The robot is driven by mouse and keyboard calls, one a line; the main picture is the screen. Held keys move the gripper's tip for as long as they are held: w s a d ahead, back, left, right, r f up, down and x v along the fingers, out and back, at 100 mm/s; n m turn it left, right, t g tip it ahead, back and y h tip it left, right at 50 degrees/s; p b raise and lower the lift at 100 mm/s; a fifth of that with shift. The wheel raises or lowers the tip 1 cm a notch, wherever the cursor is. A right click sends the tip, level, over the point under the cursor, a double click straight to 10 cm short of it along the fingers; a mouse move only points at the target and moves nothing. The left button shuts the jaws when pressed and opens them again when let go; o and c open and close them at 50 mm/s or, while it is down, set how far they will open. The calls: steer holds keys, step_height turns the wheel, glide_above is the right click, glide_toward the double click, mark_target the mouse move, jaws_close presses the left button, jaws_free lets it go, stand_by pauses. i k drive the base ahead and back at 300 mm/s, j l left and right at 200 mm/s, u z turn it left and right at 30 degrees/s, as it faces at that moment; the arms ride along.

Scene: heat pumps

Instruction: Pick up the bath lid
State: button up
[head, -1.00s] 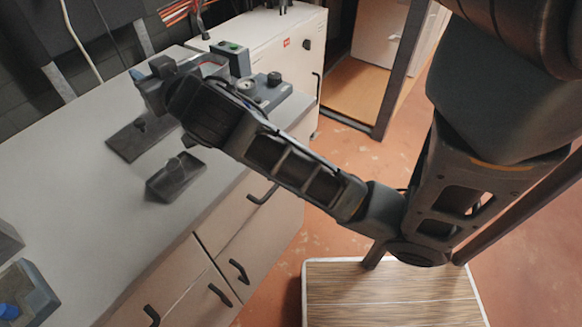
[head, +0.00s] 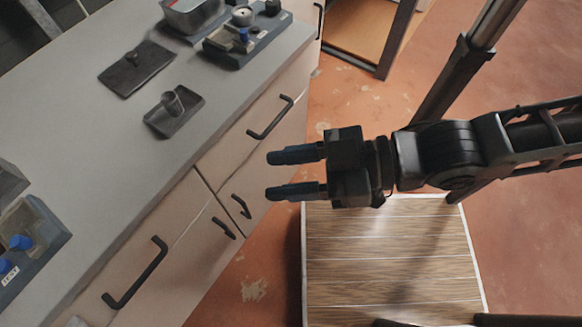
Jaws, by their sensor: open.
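A dark flat plate with a small knob on top, which looks like the bath lid (head: 137,68), lies on the grey counter at the upper left in the head view. A grey open-topped metal container, perhaps the bath (head: 194,14), stands beyond it, cut by the top edge. My gripper (head: 272,175) is open and empty, its two blue-grey fingers pointing left. It is off the counter's front side, to the right of and apart from the plate.
A small dark tray with an upright cylinder (head: 173,112) sits nearer the counter edge. A device with knobs (head: 246,36) stands right of the container. Another blue-knobbed device (head: 30,245) is at the left edge. Drawer handles (head: 270,117) stick out. A wood-topped surface (head: 385,265) lies below my gripper.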

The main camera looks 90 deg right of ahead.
mark_target(126, 75)
steer(key=l+z, duration=0.1)
steer(key=z, duration=0.3)
steer(key=l+z, duration=0.1)
steer(key=z, duration=0.65)
steer(key=k+j+u, duration=0.1)
steer(key=j+u, duration=0.4)
steer(key=u, duration=0.2)
steer(key=j+u, duration=0.35)
steer(key=i+l, duration=0.15)
steer(key=i, duration=0.3)
